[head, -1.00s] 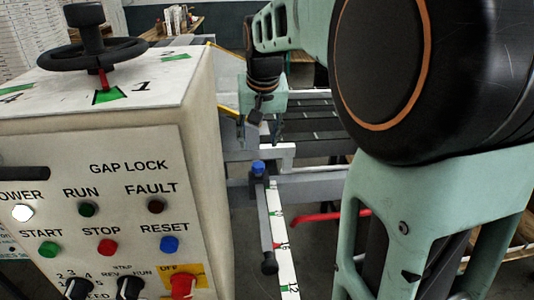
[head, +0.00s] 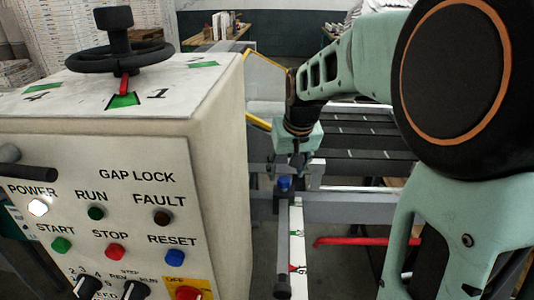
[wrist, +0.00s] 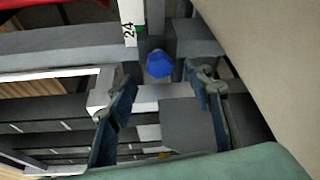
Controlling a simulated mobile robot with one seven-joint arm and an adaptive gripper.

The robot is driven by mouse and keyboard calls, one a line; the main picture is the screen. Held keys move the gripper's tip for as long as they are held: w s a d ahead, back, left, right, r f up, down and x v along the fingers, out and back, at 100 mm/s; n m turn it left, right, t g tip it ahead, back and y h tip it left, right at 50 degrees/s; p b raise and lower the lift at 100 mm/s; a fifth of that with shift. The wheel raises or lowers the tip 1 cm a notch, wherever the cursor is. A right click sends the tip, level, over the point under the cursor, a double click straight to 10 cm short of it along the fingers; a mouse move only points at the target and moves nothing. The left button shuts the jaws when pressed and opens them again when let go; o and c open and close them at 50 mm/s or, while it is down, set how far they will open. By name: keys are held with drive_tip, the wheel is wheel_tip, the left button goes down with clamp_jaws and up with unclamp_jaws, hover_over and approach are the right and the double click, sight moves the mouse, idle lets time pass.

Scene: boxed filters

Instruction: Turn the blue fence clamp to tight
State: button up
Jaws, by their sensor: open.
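The blue fence clamp (head: 284,184) is a small faceted blue knob on a dark block, at the top of the white scale rail (head: 297,240) in the head view. In the wrist view the blue clamp (wrist: 160,64) sits at the upper middle, beside the scale's 24 mark. My gripper (head: 298,166) is just above and behind the knob in the head view. In the wrist view its two fingers (wrist: 161,76) are apart, with the knob showing between their tips and nothing held. Whether the fingers are level with the knob I cannot tell.
The grey control cabinet (head: 120,165) with a black handwheel (head: 118,52) stands close on the left. A red bar (head: 355,241) lies right of the rail. The machine's dark slatted bed (head: 365,135) is behind. A bar with a black end knob (head: 282,291) hangs beside the rail.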

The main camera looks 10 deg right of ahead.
sight(284, 179)
drive_tip(key=shift+x, duration=1.75)
drive_tip(key=c, duration=1.1)
drive_tip(key=shift+a+f+m+b, duration=0.1)
drive_tip(key=shift+m+b, duration=0.3)
drive_tip(key=shift+b, duration=0.05)
drive_tip(key=shift+m+h+b, duration=0.55)
drive_tip(key=shift+m+h, duration=0.05)
drive_tip(key=shift+m, duration=0.5)
drive_tip(key=o, duration=1.1)
